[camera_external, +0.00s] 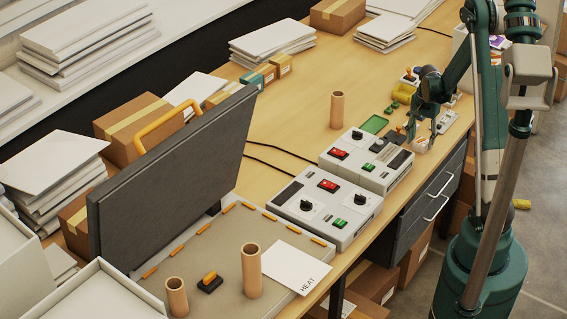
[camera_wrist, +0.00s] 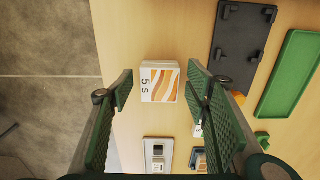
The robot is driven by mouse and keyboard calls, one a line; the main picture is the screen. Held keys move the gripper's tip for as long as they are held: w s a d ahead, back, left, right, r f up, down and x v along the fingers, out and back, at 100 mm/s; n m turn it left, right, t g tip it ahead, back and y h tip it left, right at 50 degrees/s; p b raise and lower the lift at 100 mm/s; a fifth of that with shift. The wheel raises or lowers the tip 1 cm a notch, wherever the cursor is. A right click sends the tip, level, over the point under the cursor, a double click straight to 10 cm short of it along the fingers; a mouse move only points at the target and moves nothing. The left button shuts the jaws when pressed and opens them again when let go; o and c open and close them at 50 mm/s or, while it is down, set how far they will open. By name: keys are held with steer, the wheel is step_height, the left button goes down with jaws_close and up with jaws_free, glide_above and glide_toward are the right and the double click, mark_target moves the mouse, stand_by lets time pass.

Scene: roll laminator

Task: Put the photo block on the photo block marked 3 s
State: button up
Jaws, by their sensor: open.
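A photo block (camera_wrist: 160,82) with an orange and white wave picture and a white strip marked "5 s" lies on the wooden table in the wrist view. My gripper (camera_wrist: 158,90) is open, with one finger on each side of this block and gaps between. In the external view my gripper (camera_external: 423,131) points down near the table's right edge, and a small pale block (camera_external: 420,145) shows under it. Another small pale piece (camera_wrist: 197,130) is partly hidden behind my right finger in the wrist view. I cannot read a "3 s" mark on anything.
A green tray (camera_wrist: 290,75) and a dark plate with pegs (camera_wrist: 240,45) lie to the right in the wrist view. A grey switch box (camera_wrist: 158,154) is at the bottom. Two control boxes (camera_external: 366,160) stand beside my gripper in the external view. A cardboard tube (camera_external: 337,109) stands behind.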

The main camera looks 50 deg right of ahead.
mark_target(420, 142)
step_height(420, 142, up, 12)
steer(key=shift+r, duration=0.15)
stand_by(0.7)
stand_by(0.5)
steer(key=shift+a, duration=0.1)
steer(key=w+a+r+n+t, duration=0.1)
steer(key=a+r+n, duration=0.3)
steer(key=a, duration=0.5)
steer(key=w+a+r+n+t+h, duration=0.1)
steer(key=a+r, duration=0.4)
steer(key=a, duration=0.3)
steer(key=w+a+r+n+t, duration=0.1)
steer(key=a+r+n, duration=0.3)
steer(key=a, duration=0.5)
steer(key=s+a+r+n+t, duration=0.1)
steer(key=s+a+n, duration=0.2)
steer(key=a, duration=0.5)
steer(key=s+a+r+n+t, duration=0.1)
steer(key=s+a+r+n, duration=0.1)
steer(key=a, duration=0.6)
steer(key=s+a+r+n+t+y, duration=0.1)
steer(key=s+a+n, duration=0.3)
steer(key=a, duration=0.5)
steer(key=shift+s+r+t, duration=0.15)
steer(key=shift+s+t, duration=0.45)
steer(key=shift+s, duration=0.5)
